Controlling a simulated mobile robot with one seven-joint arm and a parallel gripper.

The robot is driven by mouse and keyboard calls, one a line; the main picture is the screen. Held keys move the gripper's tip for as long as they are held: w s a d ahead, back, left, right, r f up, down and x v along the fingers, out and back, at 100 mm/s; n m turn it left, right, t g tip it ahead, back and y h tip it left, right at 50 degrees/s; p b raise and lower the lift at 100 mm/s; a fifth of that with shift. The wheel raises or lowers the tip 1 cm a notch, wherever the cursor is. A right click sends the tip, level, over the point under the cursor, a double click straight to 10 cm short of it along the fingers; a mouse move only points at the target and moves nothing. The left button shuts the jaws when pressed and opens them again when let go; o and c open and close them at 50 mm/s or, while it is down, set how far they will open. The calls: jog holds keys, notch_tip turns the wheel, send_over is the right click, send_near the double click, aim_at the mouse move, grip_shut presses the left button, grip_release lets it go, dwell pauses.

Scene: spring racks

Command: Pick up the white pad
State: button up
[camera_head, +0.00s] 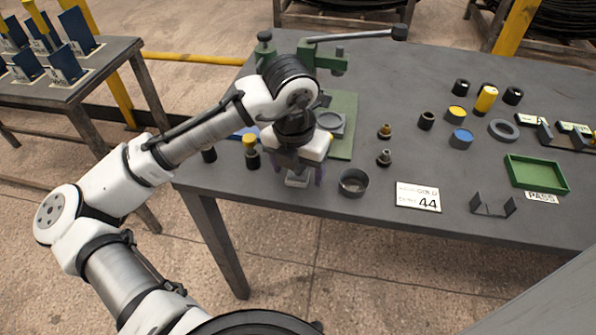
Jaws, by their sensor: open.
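A small pale, whitish-grey block (297,181), which looks like the white pad, lies near the front edge of the dark table (400,120). My gripper (298,171) points down directly over it. Its two purple fingers are apart, one on each side of the pad. The gripper body hides the pad's far part. I cannot tell whether the fingers touch it.
A dark ring-shaped cup (353,183) stands just right of my gripper, and a yellow-topped black piece (250,151) just left. A green fixture (343,115) is behind. A white card marked 44 (418,196) and a green tray (537,172) lie to the right.

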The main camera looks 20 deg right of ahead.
jog(key=shift+f, duration=0.1)
jog(key=c, duration=1.1)
